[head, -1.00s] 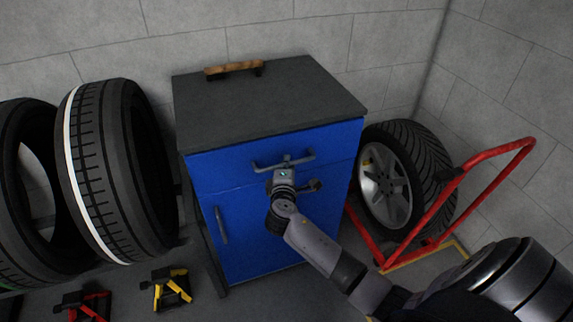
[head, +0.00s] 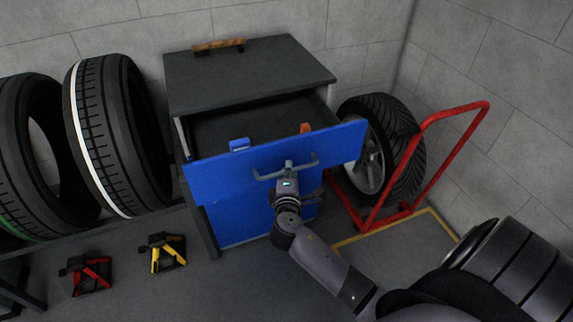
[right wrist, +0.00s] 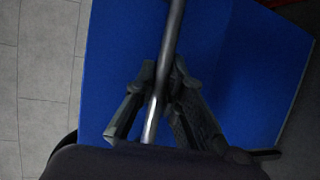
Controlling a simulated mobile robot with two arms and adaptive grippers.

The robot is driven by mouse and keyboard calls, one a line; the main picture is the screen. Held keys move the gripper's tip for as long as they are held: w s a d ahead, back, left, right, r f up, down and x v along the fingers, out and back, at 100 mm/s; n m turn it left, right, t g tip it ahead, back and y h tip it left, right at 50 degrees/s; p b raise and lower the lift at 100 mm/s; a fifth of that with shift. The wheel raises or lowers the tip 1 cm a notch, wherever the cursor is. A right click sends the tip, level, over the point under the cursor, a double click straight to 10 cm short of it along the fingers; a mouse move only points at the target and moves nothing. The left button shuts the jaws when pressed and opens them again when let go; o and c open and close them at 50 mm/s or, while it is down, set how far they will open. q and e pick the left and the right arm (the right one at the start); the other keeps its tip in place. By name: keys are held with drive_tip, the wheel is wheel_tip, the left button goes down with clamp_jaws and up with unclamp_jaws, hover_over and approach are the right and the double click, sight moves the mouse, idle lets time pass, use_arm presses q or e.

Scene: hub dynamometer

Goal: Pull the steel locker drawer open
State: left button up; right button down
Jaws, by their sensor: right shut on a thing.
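The steel locker (head: 245,75) has a dark top and a blue front. Its blue drawer (head: 225,178) stands well open, pulled out toward me, and its dark inside shows. A blue item (head: 239,145) and an orange item (head: 305,128) sit inside the drawer. My right gripper (head: 288,170) is at the middle of the grey bar handle (head: 312,160) on the drawer front. In the right wrist view my right gripper (right wrist: 163,80) has its fingers closed on both sides of the handle bar (right wrist: 174,35). My left gripper is not in view.
A wooden-handled brush (head: 219,45) lies on the locker top. Tyres (head: 118,135) stand at the left, with red (head: 88,275) and yellow (head: 165,252) stands on the floor. A red-framed trolley (head: 412,165) and a wheel (head: 385,150) are close at the right.

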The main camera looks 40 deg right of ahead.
drive_tip(key=shift+s+a, duration=0.2)
drive_tip(key=shift+s, duration=0.65)
drive_tip(key=c, duration=1.7)
unclamp_jaws()
drive_tip(key=shift+o, duration=0.2)
drive_tip(key=v, duration=1.2)
drive_tip(key=shift+w, duration=0.1)
